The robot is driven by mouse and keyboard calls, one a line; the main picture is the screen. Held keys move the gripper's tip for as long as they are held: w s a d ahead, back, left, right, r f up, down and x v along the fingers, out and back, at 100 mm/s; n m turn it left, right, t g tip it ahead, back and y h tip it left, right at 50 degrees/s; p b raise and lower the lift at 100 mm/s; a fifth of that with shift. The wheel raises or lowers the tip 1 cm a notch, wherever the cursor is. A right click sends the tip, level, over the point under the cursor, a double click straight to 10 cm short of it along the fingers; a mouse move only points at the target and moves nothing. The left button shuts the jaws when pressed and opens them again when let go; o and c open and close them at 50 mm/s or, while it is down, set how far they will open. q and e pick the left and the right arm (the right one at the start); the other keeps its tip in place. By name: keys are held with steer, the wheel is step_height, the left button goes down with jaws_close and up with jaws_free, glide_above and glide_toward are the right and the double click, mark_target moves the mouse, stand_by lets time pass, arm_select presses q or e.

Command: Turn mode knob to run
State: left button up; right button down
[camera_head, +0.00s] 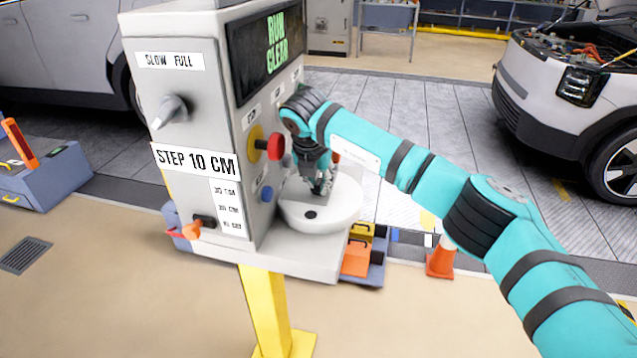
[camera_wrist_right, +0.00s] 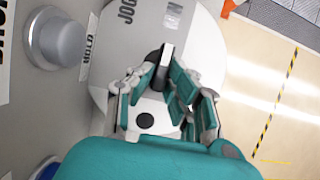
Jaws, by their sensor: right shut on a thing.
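The grey control console (camera_head: 190,85) stands upright at centre left in the head view. Its dark screen (camera_head: 268,48) shows green text. My left gripper is not in view.
A red button on a yellow base (camera_head: 265,146) and a blue button (camera_head: 267,193) are close to my right gripper. A grey pointer knob (camera_head: 168,110) is on the left face. An orange cone (camera_head: 440,260) stands on the floor.

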stand_by(0.3)
steer(key=c, duration=1.3)
jaws_free()
steer(key=v, duration=1.2)
steer(key=shift+w+r, duration=0.1)
